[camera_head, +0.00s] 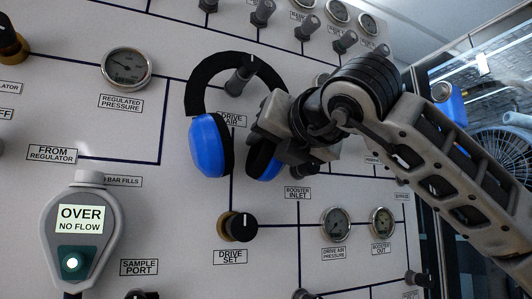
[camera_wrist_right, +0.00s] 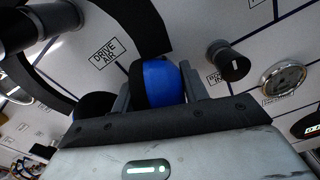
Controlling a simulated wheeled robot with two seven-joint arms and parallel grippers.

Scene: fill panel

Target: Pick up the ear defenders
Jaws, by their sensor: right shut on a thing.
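The ear defenders (camera_head: 211,140) have a black headband and two blue cups. In the head view they hang at the centre of the panel, the headband around a grey knob. My right gripper (camera_head: 262,140) reaches in from the right and covers part of the right cup. In the right wrist view the gripper (camera_wrist_right: 160,92) is shut on the blue cup (camera_wrist_right: 163,80), with one finger on each side of it. The headband (camera_wrist_right: 132,28) curves above it in that view. My left gripper is not in view.
The upright panel (camera_head: 185,245) carries knobs and gauges. A drive set knob (camera_head: 238,226) sits below the ear defenders, and a regulated pressure gauge (camera_head: 126,68) is at upper left. A grey device reading "OVER NO FLOW" (camera_head: 80,230) is at lower left.

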